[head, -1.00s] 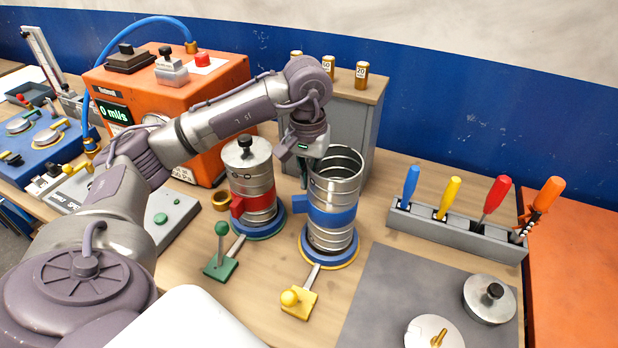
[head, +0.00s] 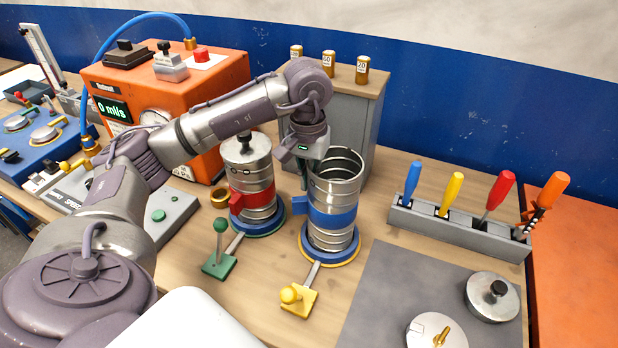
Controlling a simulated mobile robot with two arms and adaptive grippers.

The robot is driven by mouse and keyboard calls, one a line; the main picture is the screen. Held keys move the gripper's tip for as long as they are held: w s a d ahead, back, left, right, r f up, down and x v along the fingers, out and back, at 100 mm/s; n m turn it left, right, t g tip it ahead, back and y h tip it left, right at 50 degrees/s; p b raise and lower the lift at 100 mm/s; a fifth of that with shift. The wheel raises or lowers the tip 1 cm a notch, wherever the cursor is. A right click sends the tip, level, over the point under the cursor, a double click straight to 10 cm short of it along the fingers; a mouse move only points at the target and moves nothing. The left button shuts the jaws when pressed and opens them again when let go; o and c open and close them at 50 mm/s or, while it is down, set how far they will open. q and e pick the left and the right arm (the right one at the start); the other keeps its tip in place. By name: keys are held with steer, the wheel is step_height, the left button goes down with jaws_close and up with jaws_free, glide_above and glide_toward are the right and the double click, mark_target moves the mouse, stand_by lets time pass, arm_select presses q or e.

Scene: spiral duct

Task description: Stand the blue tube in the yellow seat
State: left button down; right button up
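The blue tube (head: 331,219), a ribbed metal cylinder with a blue band and an open top, stands about upright on a round blue base with a yellow rim, the yellow seat (head: 329,261). Its lower edge appears to be within the seat's ring; how deep it sits cannot be told. My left gripper (head: 304,172) points down at the tube's upper left side, close to its rim. One dark finger shows left of the tube; the rest is hidden, so its grip is unclear. My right gripper is not in view.
A red-banded, lidded tube (head: 249,178) stands close on the left, with a green lever (head: 220,250). A yellow lever (head: 296,297) sticks out in front of the seat. A grey cabinet (head: 352,115) is behind; a screwdriver rack (head: 460,231) and grey mat (head: 400,290) lie right.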

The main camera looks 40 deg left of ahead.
arm_select(q)
steer(key=shift+f+b, duration=1.05)
steer(key=shift+f, duration=0.1)
steer(key=c, duration=1.2)
jaws_free()
steer(key=shift+c, duration=0.2)
step_height(320, 180, up, 12)
